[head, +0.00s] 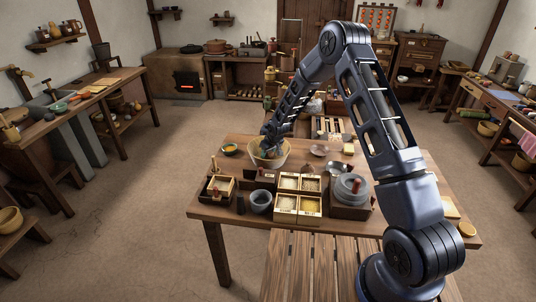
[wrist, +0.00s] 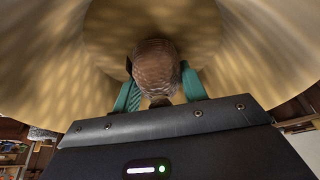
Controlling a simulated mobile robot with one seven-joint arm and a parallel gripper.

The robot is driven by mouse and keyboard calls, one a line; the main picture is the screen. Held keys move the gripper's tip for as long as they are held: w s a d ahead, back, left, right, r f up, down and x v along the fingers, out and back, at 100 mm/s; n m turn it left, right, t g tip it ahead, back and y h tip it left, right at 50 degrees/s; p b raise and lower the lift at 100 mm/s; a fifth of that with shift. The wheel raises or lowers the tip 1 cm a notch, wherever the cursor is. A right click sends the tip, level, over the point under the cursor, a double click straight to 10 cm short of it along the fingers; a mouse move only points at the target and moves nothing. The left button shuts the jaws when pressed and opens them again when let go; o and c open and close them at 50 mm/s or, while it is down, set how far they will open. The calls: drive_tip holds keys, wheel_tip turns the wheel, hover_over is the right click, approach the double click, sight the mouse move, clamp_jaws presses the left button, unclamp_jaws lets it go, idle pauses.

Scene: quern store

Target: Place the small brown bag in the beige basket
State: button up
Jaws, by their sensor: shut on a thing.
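The beige basket (head: 283,157) stands on the table toward its back left. My arm reaches down into it from above, and my gripper (head: 268,148) is inside its mouth. In the wrist view the basket's pale woven wall (wrist: 240,45) surrounds the gripper. The small brown bag (wrist: 155,65) sits between the teal fingers of my gripper (wrist: 160,88), which is shut on it. The bag is within the basket's walls. I cannot tell whether it touches the basket floor. The bag is hidden in the head view.
A slatted bench (head: 310,265) is in front.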

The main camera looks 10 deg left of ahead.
drive_tip(key=shift+f, duration=0.15)
drive_tip(key=o, duration=1)
drive_tip(key=s+d+r+m, duration=0.1)
drive_tip(key=s+d+r, duration=0.1)
drive_tip(key=d+r, duration=0.45)
drive_tip(key=s+d+r+h, duration=0.15)
drive_tip(key=d+r, duration=0.25)
drive_tip(key=r, duration=0.6)
drive_tip(key=s+d+r+m, duration=0.1)
drive_tip(key=s+d+r, duration=0.1)
drive_tip(key=d+r, duration=0.5)
drive_tip(key=s+d+r+m+t, duration=0.1)
drive_tip(key=s+d+r, duration=0.35)
drive_tip(key=r, duration=0.25)
drive_tip(key=s+d+r+m, duration=0.1)
drive_tip(key=s+d+r, duration=0.3)
drive_tip(key=d+r, duration=0.25)
drive_tip(key=s+d+r+m, duration=0.1)
drive_tip(key=s+d+r, duration=0.1)
drive_tip(key=s+d, duration=0.3)
drive_tip(key=s+d+r+m+h, duration=0.1)
drive_tip(key=s+d, duration=0.4)
drive_tip(key=s, duration=0.8)
drive_tip(key=s+d+r+m, duration=0.3)
drive_tip(key=s+d, duration=0.3)
drive_tip(key=s, duration=0.4)
drive_tip(key=shift+r+h, duration=0.35)
drive_tip(key=shift+r, duration=0.2)
